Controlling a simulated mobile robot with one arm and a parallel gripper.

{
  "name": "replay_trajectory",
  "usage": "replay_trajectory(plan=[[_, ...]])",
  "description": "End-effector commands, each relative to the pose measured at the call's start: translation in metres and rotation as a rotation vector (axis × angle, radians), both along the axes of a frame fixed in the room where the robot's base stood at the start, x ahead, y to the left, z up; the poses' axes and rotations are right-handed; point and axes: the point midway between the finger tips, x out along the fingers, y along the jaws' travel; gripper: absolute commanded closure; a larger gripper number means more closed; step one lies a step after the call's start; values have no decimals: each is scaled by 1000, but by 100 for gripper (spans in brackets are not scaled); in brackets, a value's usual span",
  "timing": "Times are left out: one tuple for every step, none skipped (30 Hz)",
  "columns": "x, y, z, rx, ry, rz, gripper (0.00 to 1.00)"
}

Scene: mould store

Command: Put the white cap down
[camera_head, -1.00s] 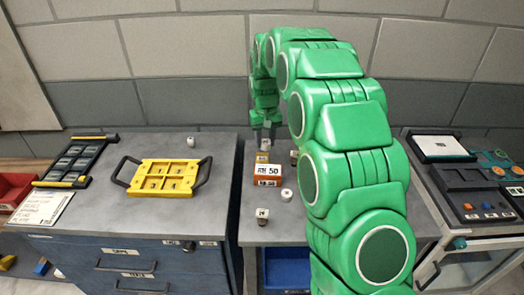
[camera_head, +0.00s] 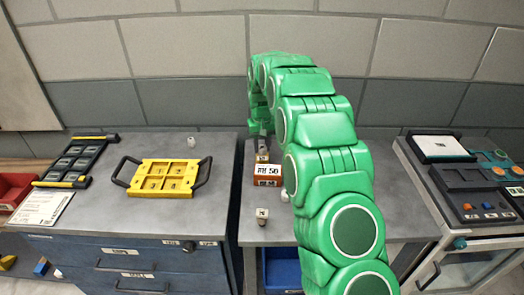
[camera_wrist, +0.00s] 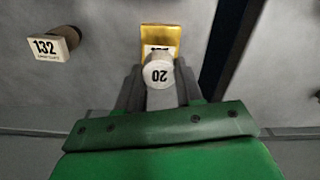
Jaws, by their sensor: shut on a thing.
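The white cap (camera_wrist: 158,74), round and marked "20" upside down, sits between the fingers of my gripper (camera_wrist: 157,86) in the wrist view. The gripper is shut on it. Just beyond the cap is a yellow block (camera_wrist: 160,35), partly covered by it; I cannot tell whether they touch. In the head view my gripper (camera_head: 261,132) is low at the back left of the middle grey table (camera_head: 240,220), partly hidden by my arm. The cap cannot be made out clearly there.
An orange box (camera_head: 267,176) with a white label stands in front of my gripper. A small block (camera_head: 262,213) stands nearer the front edge. A block marked "132" (camera_wrist: 52,44) lies to one side in the wrist view. A yellow tray (camera_head: 165,178) is on the left cabinet.

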Motion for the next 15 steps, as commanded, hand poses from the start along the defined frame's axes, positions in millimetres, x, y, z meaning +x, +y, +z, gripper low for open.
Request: replay_trajectory(plan=[[-2,0,-9,-1,6,1,92],[-2,0,-13,-1,6,1,92],[-2,0,-18,-1,6,1,92],[-1,0,-22,-1,5,1,92],[-1,0,-24,-1,3,1,92],[-1,0,-25,-1,2,1,92],[0,0,-26,-1,1,0,92],[0,0,-26,-1,1,0,92],[0,0,-25,-1,1,0,92],[0,0,-25,0,1,0,92],[0,0,-25,0,1,0,92],[0,0,-25,0,1,0,92],[0,0,-25,0,1,0,92],[0,0,-26,0,1,0,92],[-1,0,-26,0,1,0,92]])
